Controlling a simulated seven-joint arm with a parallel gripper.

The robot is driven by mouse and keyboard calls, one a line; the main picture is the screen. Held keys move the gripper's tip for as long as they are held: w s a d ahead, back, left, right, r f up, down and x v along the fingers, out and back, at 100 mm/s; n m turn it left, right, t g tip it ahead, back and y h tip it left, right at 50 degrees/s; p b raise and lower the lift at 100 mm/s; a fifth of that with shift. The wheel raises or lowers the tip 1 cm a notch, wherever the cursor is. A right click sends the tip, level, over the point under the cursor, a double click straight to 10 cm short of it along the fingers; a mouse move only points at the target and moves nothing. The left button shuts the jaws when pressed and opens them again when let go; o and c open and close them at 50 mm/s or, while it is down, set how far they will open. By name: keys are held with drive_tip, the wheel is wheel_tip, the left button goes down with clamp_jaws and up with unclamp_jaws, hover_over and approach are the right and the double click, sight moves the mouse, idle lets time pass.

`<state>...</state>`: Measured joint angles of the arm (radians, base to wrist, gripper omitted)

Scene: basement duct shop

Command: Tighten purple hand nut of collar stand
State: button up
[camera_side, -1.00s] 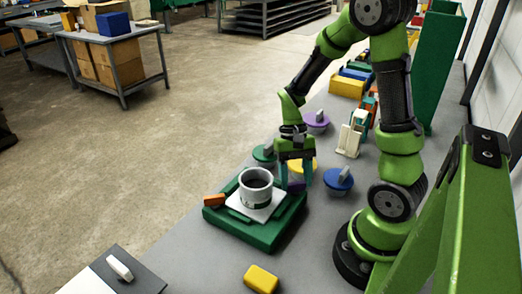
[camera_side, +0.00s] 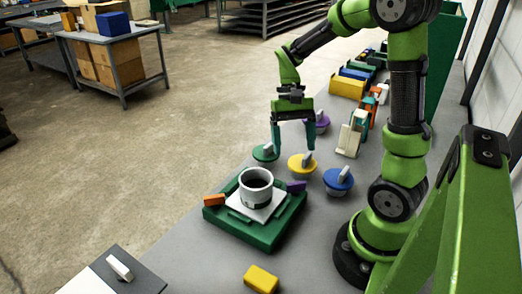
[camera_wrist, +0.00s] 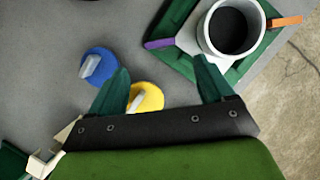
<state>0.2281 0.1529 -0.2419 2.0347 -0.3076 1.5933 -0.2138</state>
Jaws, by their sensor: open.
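The collar stand (camera_side: 245,235) is a green base with a white plate, carrying a white cup-like collar (camera_side: 256,190). Its purple hand nut (camera_side: 296,187) is a small bar at the right edge of the stand. It also shows in the wrist view (camera_wrist: 159,43), left of the collar. An orange hand nut (camera_side: 214,200) sits on the opposite side. My gripper (camera_side: 293,140) is open and empty, raised behind the stand, apart from the purple nut. In the wrist view my spread fingers (camera_wrist: 162,70) point toward the stand.
Round knobs with grey grips stand behind the stand: green (camera_side: 263,153), yellow (camera_side: 301,164), blue (camera_side: 338,183) and purple (camera_side: 322,122). A yellow block (camera_side: 261,279) lies in front. Cream and orange parts (camera_side: 349,140) and bins (camera_side: 347,87) stand farther back.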

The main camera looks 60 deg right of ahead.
drive_tip(key=v, duration=0.7)
drive_tip(key=shift+r, duration=0.2)
drive_tip(key=shift+w+d, duration=0.1)
drive_tip(key=s+a+r+n+t, duration=0.1)
drive_tip(key=s+a+n+t, duration=0.1)
drive_tip(key=a+t, duration=0.3)
drive_tip(key=s+a+r+n+t+h, duration=0.1)
drive_tip(key=a+t, duration=0.4)
drive_tip(key=a, duration=0.5)
drive_tip(key=shift+s+r+n, duration=0.4)
drive_tip(key=shift+s+n, duration=0.1)
drive_tip(key=shift+n, duration=0.6)
